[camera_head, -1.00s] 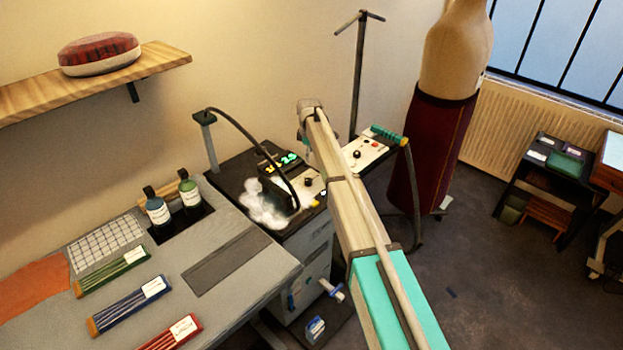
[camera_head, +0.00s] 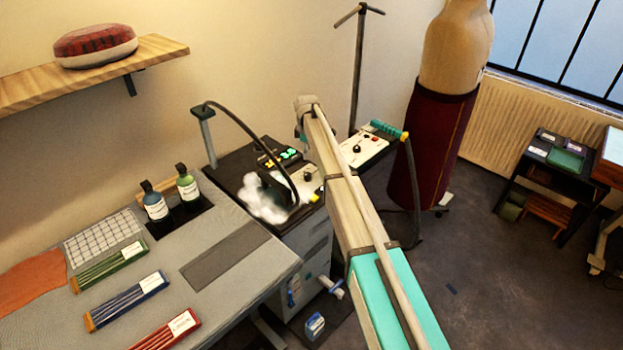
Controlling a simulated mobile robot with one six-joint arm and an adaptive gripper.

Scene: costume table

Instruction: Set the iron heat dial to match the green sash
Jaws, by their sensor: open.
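A black-topped station (camera_head: 238,172) with green and yellow lit digits stands right of the table. A pale panel (camera_head: 303,188) on it carries a black knob, partly behind my arm. White steam (camera_head: 262,203) surrounds a dark shape, perhaps the iron. A second pale panel (camera_head: 370,149) behind my arm has a dark knob, a red button and a teal handle. Knob settings are too small to read. A green striped bundle (camera_head: 100,268) with a white label lies on the table; I cannot tell whether it is the sash. My arm reaches over the station and hides my gripper.
Blue (camera_head: 127,300) and red (camera_head: 160,337) bundles lie in front of the green one. Two bottles (camera_head: 188,188) stand at the table's back. A black hose arches over the station. A mannequin (camera_head: 432,140) in a dark red skirt stands right.

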